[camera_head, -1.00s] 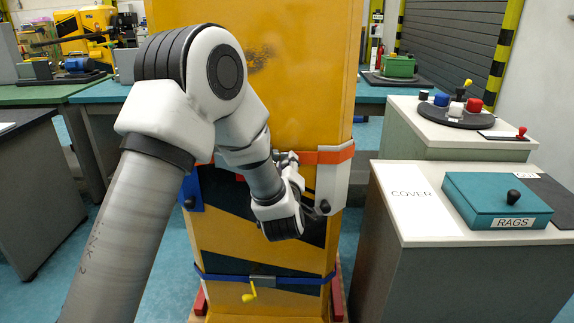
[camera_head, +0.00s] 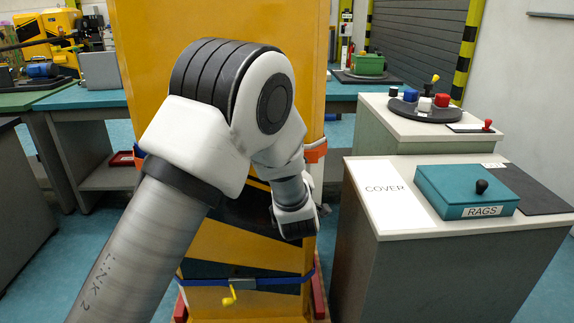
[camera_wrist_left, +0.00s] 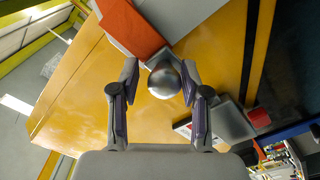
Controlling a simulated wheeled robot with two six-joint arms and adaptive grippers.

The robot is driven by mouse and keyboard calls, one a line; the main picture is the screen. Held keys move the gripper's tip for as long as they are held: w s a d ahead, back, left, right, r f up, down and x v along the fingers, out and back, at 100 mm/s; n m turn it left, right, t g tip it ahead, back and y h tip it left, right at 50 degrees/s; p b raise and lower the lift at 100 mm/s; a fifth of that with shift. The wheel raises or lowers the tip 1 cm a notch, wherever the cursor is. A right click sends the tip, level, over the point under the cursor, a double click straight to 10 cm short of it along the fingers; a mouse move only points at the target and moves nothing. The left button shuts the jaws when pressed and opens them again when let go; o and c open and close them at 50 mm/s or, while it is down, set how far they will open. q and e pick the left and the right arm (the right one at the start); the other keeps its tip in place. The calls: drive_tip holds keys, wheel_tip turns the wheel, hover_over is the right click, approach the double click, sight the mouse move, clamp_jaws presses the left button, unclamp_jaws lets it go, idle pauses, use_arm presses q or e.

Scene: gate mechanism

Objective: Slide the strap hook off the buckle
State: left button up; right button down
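A yellow panel wears an orange strap (camera_head: 315,152), mostly hidden behind my left arm in the head view. Lower down, a blue strap (camera_head: 285,281) crosses it with a grey buckle (camera_head: 242,284) and a hanging yellow handle (camera_head: 229,297). In the left wrist view the orange strap (camera_wrist_left: 131,27) ends near a shiny metal ball (camera_wrist_left: 164,82). A grey plate (camera_wrist_left: 232,122) lies just beyond the right finger. No strap hook is clearly identifiable. My right gripper is not in view.
At the right stands a grey cabinet with a white top, holding a teal RAGS box (camera_head: 466,190) and a COVER sheet (camera_head: 388,191). Behind it, another cabinet carries a round tray (camera_head: 425,113) of coloured knobs. Teal benches (camera_head: 88,99) stand behind the panel.

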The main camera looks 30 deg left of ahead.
use_arm(q)
drive_tip(key=shift+d+f, duration=0.1)
drive_tip(key=v, duration=0.7)
drive_tip(key=shift+d, duration=0.15)
drive_tip(key=shift+s, duration=0.15)
